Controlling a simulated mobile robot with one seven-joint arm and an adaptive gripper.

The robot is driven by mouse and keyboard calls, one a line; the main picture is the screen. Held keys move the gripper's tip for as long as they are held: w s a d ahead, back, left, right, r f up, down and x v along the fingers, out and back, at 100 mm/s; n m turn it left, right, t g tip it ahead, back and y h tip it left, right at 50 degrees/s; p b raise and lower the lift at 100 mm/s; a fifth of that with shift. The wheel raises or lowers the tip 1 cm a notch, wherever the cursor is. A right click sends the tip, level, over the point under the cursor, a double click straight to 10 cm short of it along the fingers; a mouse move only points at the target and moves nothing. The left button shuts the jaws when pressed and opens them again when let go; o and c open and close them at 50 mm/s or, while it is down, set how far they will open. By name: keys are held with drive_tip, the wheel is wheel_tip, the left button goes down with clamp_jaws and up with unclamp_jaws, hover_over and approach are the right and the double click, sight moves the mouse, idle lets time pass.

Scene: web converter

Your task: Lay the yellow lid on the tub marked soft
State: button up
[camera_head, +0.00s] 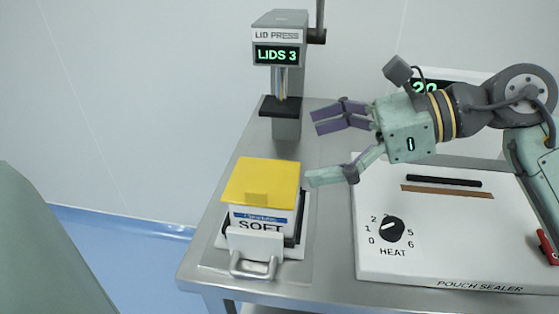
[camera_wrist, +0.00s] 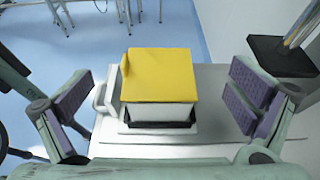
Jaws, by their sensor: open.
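The yellow lid (camera_head: 262,182) lies on top of the white tub marked SOFT (camera_head: 262,217). In the head view it looks about level and covers the tub's top. The tub stands in a dark-edged holder on the table. The lid also shows in the wrist view (camera_wrist: 159,74), over the white tub (camera_wrist: 158,113). My gripper (camera_head: 322,148) is open and empty, to the right of the lid and apart from it. In the wrist view its fingers (camera_wrist: 158,105) are spread wide on either side of the tub in the picture. Whether the lid is fully seated I cannot tell.
A lid press (camera_head: 279,55) reading LIDS 3 stands behind the tub. A pouch sealer (camera_head: 440,245) with a heat knob (camera_head: 391,229) fills the table's right side. A metal handle (camera_head: 254,266) is in front of the tub. The table (camera_head: 330,295) ends close to its left.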

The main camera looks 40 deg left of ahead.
drive_tip(key=shift+b+v, duration=0.35)
drive_tip(key=shift+v, duration=1.7)
drive_tip(key=shift+s, duration=0.1)
